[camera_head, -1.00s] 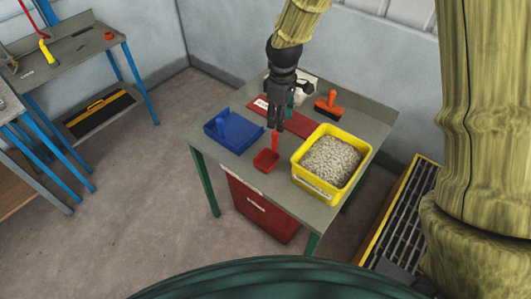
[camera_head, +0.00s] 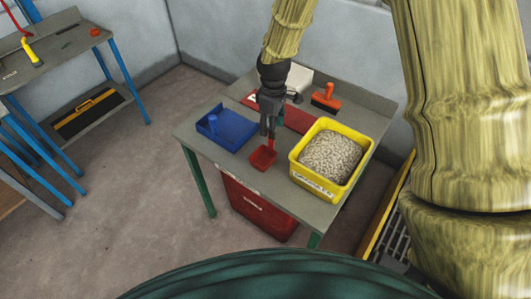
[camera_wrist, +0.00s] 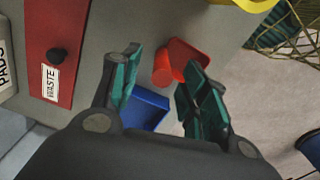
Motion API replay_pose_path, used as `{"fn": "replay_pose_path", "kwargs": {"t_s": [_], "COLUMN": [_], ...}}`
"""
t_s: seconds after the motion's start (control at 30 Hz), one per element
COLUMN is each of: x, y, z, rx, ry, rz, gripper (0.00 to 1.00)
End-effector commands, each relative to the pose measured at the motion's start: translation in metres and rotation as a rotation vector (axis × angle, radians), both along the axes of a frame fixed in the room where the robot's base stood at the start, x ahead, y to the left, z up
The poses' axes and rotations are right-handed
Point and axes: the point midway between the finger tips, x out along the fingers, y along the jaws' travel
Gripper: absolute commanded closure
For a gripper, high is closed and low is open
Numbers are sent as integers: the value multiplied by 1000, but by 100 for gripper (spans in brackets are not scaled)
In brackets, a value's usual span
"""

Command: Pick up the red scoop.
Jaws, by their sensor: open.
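The red scoop (camera_head: 263,158) lies on the grey table between the blue tray and the yellow bin, its handle pointing toward the back. My gripper (camera_head: 269,132) points down at the handle end of the scoop, and its fingers hide part of the handle. In the wrist view the scoop (camera_wrist: 187,58) shows beyond the fingertips, its round handle end near the right finger. My gripper (camera_wrist: 160,75) is open there, with green pads apart and nothing held between them. I cannot tell whether a finger touches the handle.
A yellow bin (camera_head: 299,175) of pale granules stands right of the scoop. A blue tray (camera_head: 238,143) lies to the left. A red panel marked WASTE (camera_wrist: 60,30) and an orange-handled tool (camera_head: 327,96) lie behind. The table front (camera_head: 220,165) is bare.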

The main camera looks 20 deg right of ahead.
Motion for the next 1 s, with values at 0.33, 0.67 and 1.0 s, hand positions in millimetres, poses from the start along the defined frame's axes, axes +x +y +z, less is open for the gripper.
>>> {"fn": "replay_pose_path", "kwargs": {"t_s": [0.33, 0.67, 1.0], "x": [0, 0, 0], "y": [1, 3, 3], "z": [-15, -46, -55], "rx": [-1, 0, 0], "ry": [2, 1, 0], "rz": [0, 0, 0], "gripper": [56, 56, 56]}}
